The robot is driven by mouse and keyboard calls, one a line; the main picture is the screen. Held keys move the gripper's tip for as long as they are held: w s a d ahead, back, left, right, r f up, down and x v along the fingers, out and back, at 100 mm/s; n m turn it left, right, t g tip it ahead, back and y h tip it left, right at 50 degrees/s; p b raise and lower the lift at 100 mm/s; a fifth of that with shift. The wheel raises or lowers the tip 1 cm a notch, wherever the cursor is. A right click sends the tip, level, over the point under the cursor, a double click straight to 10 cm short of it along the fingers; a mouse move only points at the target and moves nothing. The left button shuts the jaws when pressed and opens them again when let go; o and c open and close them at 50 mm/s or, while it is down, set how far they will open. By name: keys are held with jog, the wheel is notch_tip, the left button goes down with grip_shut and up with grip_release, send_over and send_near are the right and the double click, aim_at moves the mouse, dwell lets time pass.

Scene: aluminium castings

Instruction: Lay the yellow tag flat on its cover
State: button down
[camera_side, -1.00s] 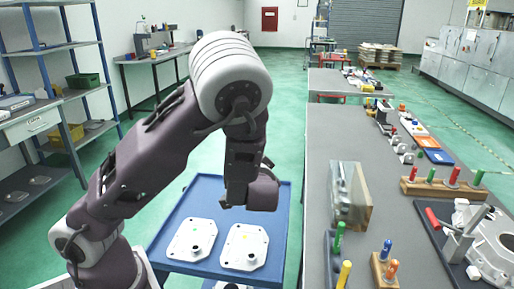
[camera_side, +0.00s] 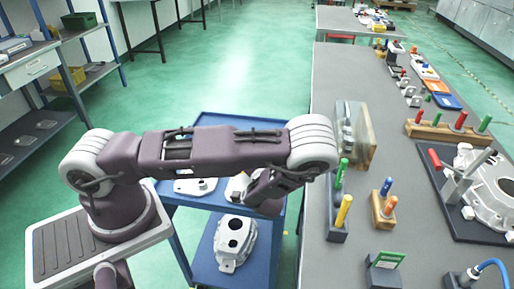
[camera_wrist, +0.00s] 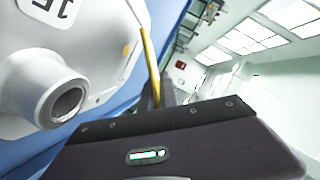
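In the wrist view a thin yellow strip, the yellow tag (camera_wrist: 150,62), stands edge-on at my gripper (camera_wrist: 163,88). Its lower end meets the dark fingers, which appear closed on it; only part of the fingers shows. A pale cast part (camera_wrist: 85,45) with a round tube and a label reading 15, upside down, fills the left, close to the tag; contact cannot be told. In the side view my gripper (camera_side: 264,197) is low over the right cover (camera_side: 236,187), which it partly hides. The left cover (camera_side: 196,187) lies beside it. The tag cannot be made out in that view.
The covers lie on a blue cart (camera_side: 235,124); a casting (camera_side: 235,240) sits on its lower shelf. The grey bench (camera_side: 340,80) on the right carries an upright plate (camera_side: 357,135), a peg holder (camera_side: 337,232) and a larger casting (camera_side: 490,185). Green floor is clear behind the cart.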

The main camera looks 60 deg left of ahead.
jog(key=shift+f, duration=0.45)
jog(key=c, duration=1.6)
grip_release()
jog(key=shift+o, duration=0.2)
jog(key=v, duration=0.7)
jog(key=shift+r, duration=0.1)
